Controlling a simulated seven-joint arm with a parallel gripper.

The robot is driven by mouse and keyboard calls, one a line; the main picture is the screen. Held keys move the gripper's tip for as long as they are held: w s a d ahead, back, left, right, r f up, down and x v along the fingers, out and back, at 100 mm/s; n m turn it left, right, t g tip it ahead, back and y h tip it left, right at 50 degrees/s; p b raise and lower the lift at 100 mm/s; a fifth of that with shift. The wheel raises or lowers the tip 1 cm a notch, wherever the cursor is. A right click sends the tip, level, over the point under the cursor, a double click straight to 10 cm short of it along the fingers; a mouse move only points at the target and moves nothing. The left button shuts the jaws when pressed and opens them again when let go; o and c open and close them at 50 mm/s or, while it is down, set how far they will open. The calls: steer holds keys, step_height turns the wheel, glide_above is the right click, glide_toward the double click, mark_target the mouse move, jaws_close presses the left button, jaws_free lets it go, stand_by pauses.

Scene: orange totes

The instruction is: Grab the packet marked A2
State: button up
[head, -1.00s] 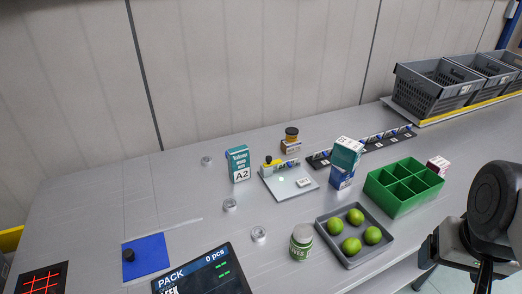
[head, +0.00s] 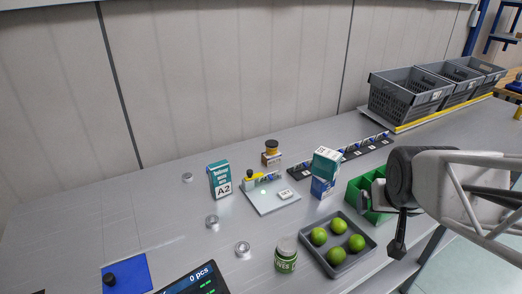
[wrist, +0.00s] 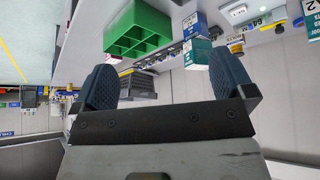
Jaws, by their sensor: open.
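The packet marked A2 (head: 220,180) is a teal box with a white label, standing upright on the grey table left of centre in the head view. Part of a teal box with a "2" (wrist: 313,22), which looks like the same packet, shows at the right edge of the wrist view. My gripper (wrist: 163,85) is open and empty, its two dark pads wide apart. In the head view my gripper and arm are at the right, over the green divided bin (head: 362,190) and well away from the packet.
A white board (head: 272,200) with a yellow-and-black item lies right of the packet. Stacked teal and blue boxes (head: 325,172) stand further right. A grey tray (head: 337,262) of limes and a green-labelled jar (head: 286,255) are in front. Clear rings (head: 212,222) lie near the packet.

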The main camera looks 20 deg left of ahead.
steer(key=w+a+f+n+t+y, duration=0.2)
steer(key=w+a+f+t, duration=0.1)
steer(key=w+a, duration=0.75)
steer(key=n+t+y, duration=0.3)
steer(key=n+y, duration=0.3)
steer(key=y, duration=0.5)
glide_toward(221, 170)
steer(key=x, duration=0.4)
steer(key=shift+r, duration=0.2)
steer(key=shift+a, duration=0.15)
steer(key=shift+x, duration=1.2)
steer(key=shift+f, duration=0.1)
steer(key=shift+x, duration=2.6)
